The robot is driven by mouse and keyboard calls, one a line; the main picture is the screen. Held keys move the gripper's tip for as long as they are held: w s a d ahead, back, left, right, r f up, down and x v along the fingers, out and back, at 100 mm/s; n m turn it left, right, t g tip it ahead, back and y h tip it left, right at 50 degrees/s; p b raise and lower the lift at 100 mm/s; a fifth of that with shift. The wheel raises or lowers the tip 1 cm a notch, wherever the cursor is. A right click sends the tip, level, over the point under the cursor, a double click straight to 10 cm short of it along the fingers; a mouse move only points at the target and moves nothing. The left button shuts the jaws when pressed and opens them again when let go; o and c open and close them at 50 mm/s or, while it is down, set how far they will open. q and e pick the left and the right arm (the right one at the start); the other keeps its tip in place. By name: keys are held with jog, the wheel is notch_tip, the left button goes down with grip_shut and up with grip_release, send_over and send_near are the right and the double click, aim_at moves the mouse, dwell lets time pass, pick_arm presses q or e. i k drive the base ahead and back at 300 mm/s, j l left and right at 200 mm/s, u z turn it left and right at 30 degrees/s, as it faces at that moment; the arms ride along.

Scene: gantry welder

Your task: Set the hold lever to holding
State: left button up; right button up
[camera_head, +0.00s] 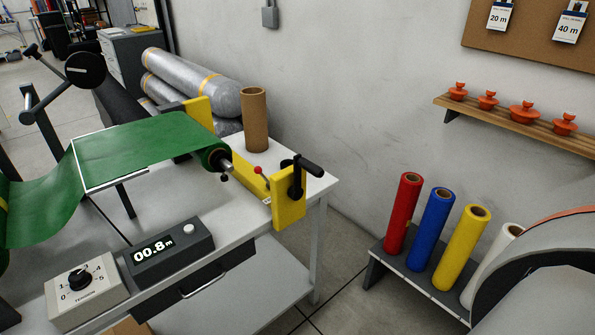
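A green sheet (150,142) runs over the welder table to a roll with a metal core end (223,163). Beside it, a small lever with a red knob (258,170) stands tilted at the yellow frame, near a small white label (267,201) too small to read. A black crank-like handle (308,166) sits on top of the yellow end bracket (288,203). I cannot tell for sure which is the hold lever; the red-knobbed one looks likely. Neither gripper is in view, and nothing touches either lever.
A display reading 00.8 m (168,251) and a tension dial box (84,290) stand at the table's front. A brown tube (254,120) stands behind the lever. Coloured rolls stand on a rack (420,285) to the right. A curved grey shape fills the lower right corner.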

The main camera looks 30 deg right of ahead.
aim_at(258, 170)
jog(key=l+z, duration=0.15)
jog(key=z, duration=0.5)
